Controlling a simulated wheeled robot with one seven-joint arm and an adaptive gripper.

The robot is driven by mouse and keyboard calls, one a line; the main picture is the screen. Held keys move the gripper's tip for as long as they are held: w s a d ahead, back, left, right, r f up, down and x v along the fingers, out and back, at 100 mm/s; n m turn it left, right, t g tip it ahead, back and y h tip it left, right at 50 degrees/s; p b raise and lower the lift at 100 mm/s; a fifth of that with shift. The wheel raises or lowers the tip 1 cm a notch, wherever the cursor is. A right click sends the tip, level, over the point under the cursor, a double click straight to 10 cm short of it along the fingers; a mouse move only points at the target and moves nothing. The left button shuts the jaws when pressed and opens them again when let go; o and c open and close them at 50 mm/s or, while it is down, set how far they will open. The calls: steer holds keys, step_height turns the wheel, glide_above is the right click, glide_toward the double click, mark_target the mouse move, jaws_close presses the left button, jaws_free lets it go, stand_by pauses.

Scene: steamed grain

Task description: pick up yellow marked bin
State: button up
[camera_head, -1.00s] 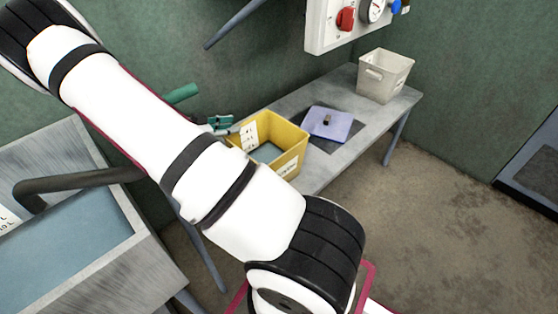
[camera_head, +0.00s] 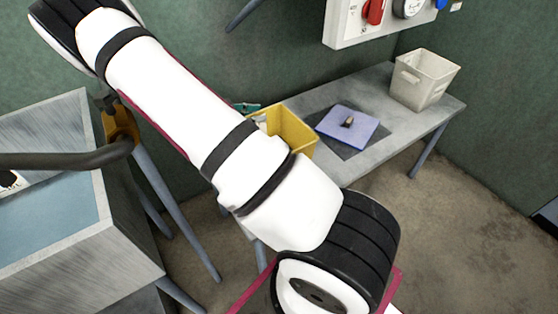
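The yellow bin (camera_head: 298,133) stands on the grey table near its left end. My white arm crosses in front of it and hides its left and lower parts, so any marking on its front is hidden. A white label-like patch shows on its inner wall. My gripper is out of the picture; only the links of my arm show, running from the bottom right to the top left.
The grey table (camera_head: 395,138) also bears a blue-violet pad (camera_head: 340,122) with a small dark item and a cream bin (camera_head: 420,82). A metal tank (camera_head: 110,240) with a dark curved handle (camera_head: 60,160) stands at left. Floor is clear at right.

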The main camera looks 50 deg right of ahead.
jaws_close()
steer(key=shift+r, duration=0.1)
